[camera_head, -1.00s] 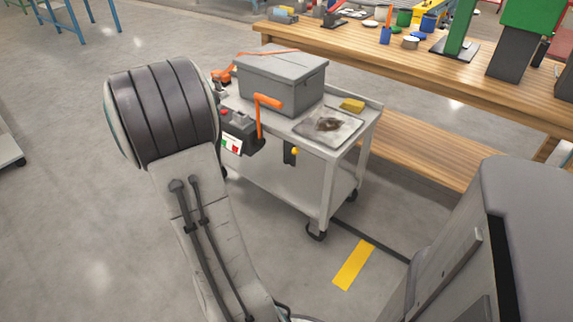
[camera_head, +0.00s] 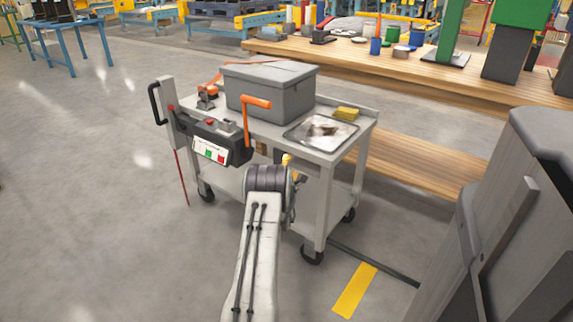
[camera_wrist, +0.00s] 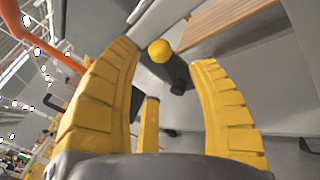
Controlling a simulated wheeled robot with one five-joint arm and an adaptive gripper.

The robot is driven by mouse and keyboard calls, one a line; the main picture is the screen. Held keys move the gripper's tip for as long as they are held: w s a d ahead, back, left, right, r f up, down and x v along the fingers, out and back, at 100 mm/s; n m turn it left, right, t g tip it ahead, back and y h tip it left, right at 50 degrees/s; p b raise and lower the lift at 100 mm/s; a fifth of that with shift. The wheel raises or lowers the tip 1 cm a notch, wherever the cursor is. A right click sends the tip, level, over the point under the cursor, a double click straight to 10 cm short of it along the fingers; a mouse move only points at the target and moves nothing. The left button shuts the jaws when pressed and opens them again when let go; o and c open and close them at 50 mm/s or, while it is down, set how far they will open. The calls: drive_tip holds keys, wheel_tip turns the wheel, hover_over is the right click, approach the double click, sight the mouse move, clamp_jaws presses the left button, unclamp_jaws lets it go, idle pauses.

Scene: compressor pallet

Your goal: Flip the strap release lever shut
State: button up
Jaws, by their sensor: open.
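My gripper (camera_wrist: 163,58) is open, its two yellow fingers apart in the wrist view. A dark lever with a yellow ball knob (camera_wrist: 160,51) shows between the fingertips; I cannot tell whether they touch it. In the head view my arm hides most of this lever, and a bit of yellow (camera_head: 287,159) shows above my wrist. An orange crank-shaped handle (camera_head: 257,103) stands at the cart's front edge. An orange strap (camera_head: 275,62) crosses the grey box (camera_head: 268,88), with an orange-and-grey buckle (camera_head: 207,95) beside it. No label tells which part is the strap release lever.
The grey cart (camera_head: 345,150) carries the box, a stained tray (camera_head: 320,131) and a yellow block (camera_head: 346,113). A control box (camera_head: 215,140) with buttons juts from its front left. A wooden bench (camera_head: 400,75) stands behind. The floor at left is clear.

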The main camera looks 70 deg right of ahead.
drive_tip(key=b+x, duration=0.6)
drive_tip(key=b, duration=0.1)
drive_tip(key=shift+f, duration=0.2)
drive_tip(key=shift+w+d+r+b, duration=0.1)
drive_tip(key=shift+d+r+b, duration=0.05)
drive_tip(key=shift+d+b, duration=0.35)
drive_tip(key=shift+c, duration=0.4)
drive_tip(key=shift+r, duration=0.1)
clamp_jaws()
